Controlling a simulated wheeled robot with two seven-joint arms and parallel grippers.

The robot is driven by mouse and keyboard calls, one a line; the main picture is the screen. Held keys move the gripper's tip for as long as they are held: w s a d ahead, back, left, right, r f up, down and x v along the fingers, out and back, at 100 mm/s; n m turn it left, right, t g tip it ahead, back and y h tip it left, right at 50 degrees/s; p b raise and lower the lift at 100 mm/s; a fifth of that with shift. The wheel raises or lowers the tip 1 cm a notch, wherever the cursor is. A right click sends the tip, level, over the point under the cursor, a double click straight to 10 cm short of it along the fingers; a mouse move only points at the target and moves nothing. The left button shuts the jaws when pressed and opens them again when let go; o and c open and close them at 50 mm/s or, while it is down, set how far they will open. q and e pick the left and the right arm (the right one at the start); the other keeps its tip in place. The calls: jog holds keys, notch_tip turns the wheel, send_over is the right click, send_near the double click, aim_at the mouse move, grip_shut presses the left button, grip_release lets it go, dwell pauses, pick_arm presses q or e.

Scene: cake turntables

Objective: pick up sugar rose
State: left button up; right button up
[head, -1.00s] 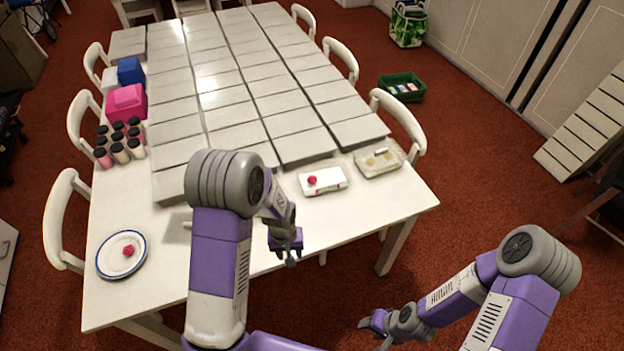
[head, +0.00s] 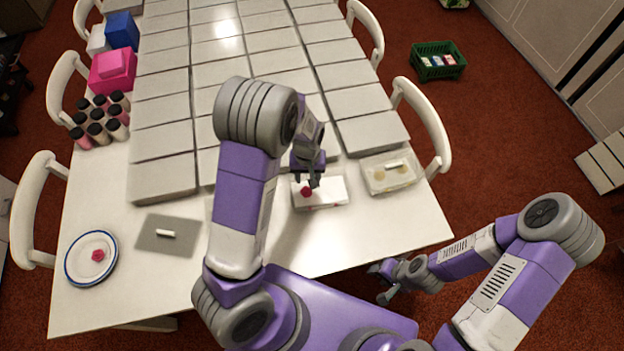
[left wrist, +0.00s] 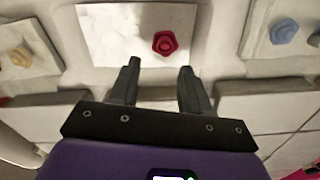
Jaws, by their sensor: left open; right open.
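A red sugar rose (head: 307,190) sits on a white tray (head: 333,193) near the table's front right. It also shows in the left wrist view (left wrist: 165,43), just beyond the fingertips and toward the right finger. My left gripper (head: 308,180) is open over the tray, with nothing between its fingers; in the wrist view its two fingers (left wrist: 158,75) are apart. A second red rose (head: 97,255) lies on a white plate with a blue rim (head: 72,272) at the front left. My right gripper (head: 382,282) is open and empty, off the table's front edge.
A clear container (head: 375,184) with pale pieces stands right of the tray. A grey mat (head: 150,243) with a small white piece lies between plate and arm. Rows of white boxes (head: 160,142) fill the table behind. Several dark-capped bottles (head: 96,130) and a pink box (head: 112,72) stand left.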

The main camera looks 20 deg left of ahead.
aim_at(307, 190)
pick_arm(q)
jog(key=f, duration=0.3)
jog(key=s+f+b, duration=0.1)
jog(key=f, duration=0.2)
jog(key=shift+s, duration=0.2)
jog(key=shift+f, duration=0.25)
jog(key=shift+w, duration=0.1)
jog(key=c, duration=0.7)
